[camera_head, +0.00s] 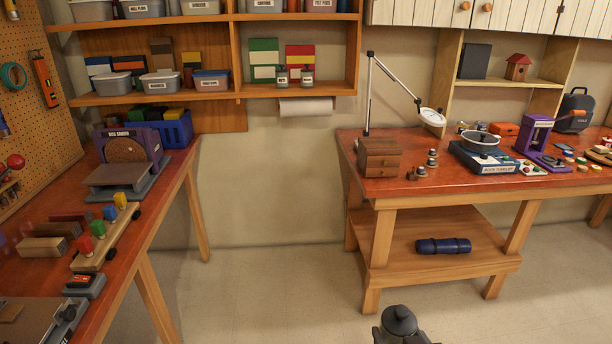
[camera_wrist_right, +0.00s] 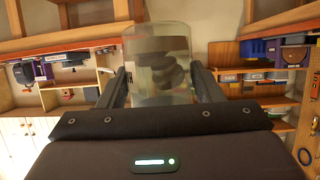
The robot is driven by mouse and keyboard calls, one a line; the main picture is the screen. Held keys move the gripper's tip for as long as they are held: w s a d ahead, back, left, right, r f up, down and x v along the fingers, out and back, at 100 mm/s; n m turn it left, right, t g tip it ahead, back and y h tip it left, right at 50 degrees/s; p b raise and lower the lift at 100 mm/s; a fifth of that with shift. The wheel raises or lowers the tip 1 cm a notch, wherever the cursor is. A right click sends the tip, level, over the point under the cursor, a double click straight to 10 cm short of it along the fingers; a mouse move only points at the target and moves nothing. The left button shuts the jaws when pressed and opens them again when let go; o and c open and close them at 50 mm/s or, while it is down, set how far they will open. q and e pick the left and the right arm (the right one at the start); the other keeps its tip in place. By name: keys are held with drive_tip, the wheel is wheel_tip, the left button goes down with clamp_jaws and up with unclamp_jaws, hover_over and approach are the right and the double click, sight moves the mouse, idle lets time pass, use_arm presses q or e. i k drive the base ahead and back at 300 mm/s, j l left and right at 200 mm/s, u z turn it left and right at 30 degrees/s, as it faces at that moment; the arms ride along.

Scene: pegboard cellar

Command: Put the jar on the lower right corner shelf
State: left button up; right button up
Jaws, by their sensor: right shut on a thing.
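My right gripper (camera_wrist_right: 161,70) is shut on a clear jar (camera_wrist_right: 160,55), one finger on each side of it. Dark rounded pieces show inside the jar. In the head view only a dark part of my right arm shows at the bottom edge, and the jar cannot be made out there. The lower right compartment of the wall shelf (camera_head: 300,90) holds a green and white box, a red and yellow box, and two small jars (camera_head: 281,76) with grey lids near its front. My left gripper is not in view.
A right workbench (camera_head: 440,190) carries a wooden drawer box (camera_head: 379,157), a lamp and tools. A left bench (camera_head: 170,200) carries a disc sander (camera_head: 128,150). A paper roll (camera_head: 305,106) hangs under the wall shelf. The floor between the benches is clear.

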sight(329, 87)
drive_tip(key=i+j+z, duration=0.15)
drive_tip(key=i, duration=1.35)
drive_tip(key=i+j+z, duration=0.1)
drive_tip(key=i+z, duration=0.3)
drive_tip(key=i+j+z, duration=0.25)
drive_tip(key=i+z, duration=0.2)
drive_tip(key=i, duration=0.15)
drive_tip(key=i+j+z, duration=0.4)
